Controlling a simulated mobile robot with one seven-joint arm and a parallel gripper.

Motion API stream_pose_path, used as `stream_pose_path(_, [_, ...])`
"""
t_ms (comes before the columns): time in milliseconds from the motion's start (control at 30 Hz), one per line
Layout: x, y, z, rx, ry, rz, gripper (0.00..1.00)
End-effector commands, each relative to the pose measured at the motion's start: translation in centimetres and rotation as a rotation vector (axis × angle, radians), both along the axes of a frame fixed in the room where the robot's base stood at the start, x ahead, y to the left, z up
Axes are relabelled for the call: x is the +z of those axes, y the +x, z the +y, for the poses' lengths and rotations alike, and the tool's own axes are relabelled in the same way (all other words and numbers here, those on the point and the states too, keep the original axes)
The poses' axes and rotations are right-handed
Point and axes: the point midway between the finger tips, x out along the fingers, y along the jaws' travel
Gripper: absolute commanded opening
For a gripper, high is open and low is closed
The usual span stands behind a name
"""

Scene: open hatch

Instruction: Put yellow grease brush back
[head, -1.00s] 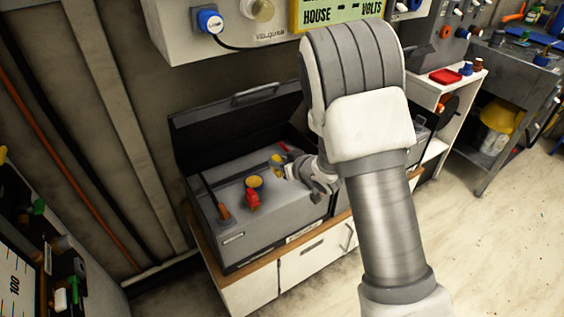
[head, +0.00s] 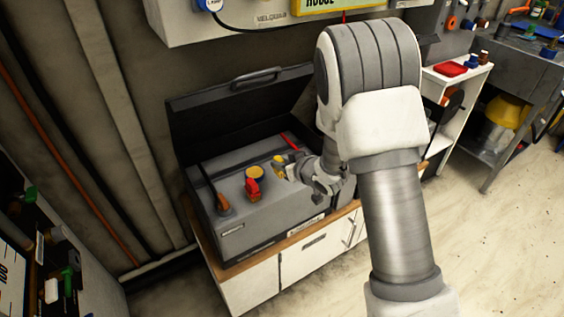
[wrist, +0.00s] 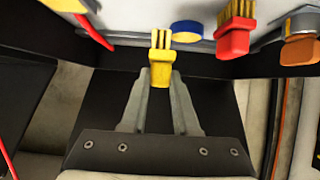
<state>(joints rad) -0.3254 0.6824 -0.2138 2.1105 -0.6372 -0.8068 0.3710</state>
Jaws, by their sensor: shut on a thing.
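My gripper (wrist: 160,90) is shut on the yellow grease brush (wrist: 161,68), with the pale yellow bristles pointing away from the fingers. In the head view the yellow brush (head: 279,164) shows at the tip of my gripper (head: 290,172), over the right part of the grey box top. The open grey box (head: 262,220) has its dark lid (head: 235,115) raised at the back. I cannot tell whether the brush touches the box. My arm hides the right end of the box.
A red brush (head: 252,188), a yellow-topped blue ring (head: 256,174), an orange-handled tool (head: 223,204) and a red-handled tool (head: 290,142) are on the box top. The box stands on a white cabinet (head: 310,254). A wall panel (head: 270,22) is above.

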Motion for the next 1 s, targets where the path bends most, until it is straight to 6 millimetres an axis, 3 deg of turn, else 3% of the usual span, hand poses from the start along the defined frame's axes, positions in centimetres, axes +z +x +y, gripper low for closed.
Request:
stream_pose_path(500, [-3.6, 0.0, 0.0, 0.000, 0.001, 0.000, 0.00])
stream_pose_path(1000, [-4.1, 0.0, 0.0, 0.000, 0.001, -0.001, 0.00])
